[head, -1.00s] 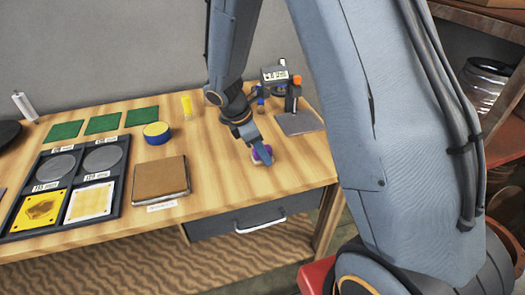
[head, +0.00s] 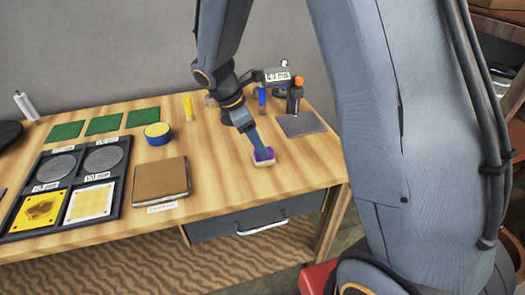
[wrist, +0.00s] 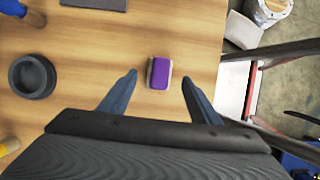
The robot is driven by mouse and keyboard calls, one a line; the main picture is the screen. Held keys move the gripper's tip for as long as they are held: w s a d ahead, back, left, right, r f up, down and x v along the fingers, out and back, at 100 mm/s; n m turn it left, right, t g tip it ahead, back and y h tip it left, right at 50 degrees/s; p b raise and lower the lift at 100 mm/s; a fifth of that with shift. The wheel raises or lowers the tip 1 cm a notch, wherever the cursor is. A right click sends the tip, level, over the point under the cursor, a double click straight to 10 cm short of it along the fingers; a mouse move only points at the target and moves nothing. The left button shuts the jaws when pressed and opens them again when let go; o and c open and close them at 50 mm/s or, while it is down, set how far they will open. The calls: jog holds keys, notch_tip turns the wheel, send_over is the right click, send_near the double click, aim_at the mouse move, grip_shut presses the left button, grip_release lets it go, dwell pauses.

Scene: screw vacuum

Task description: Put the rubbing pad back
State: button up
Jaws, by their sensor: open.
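The rubbing pad (head: 264,156), a small purple block with a pale base, rests on the wooden table near its front right. The wrist view shows the purple pad (wrist: 160,74) lying between and slightly beyond my fingertips, with gaps on both sides. My gripper (wrist: 159,79) is open and empty, pointing at the pad. In the head view my gripper (head: 259,146) sits just behind and above the pad, and only one finger shows clearly.
A brown block (head: 160,177) lies left of the pad, beside a dark tray (head: 124,165). A grey plate with a stand (head: 302,124) is at the back right. A dark round cup (wrist: 32,76) shows at left. The table's right edge is close.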

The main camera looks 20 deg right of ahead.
jog(key=v, duration=0.6)
jog(key=s+d+f+m+y, duration=0.1)
jog(key=s+d+m+y, duration=0.1)
jog(key=s+m, duration=0.6)
jog(key=s+d+f+m+y, duration=0.2)
jog(key=s+m, duration=0.7)
jog(key=m, duration=0.1)
jog(key=shift+s+d+f+y+b, duration=0.15)
jog(key=shift+s+d+y+b, duration=0.05)
jog(key=shift+d+y+b, duration=0.1)
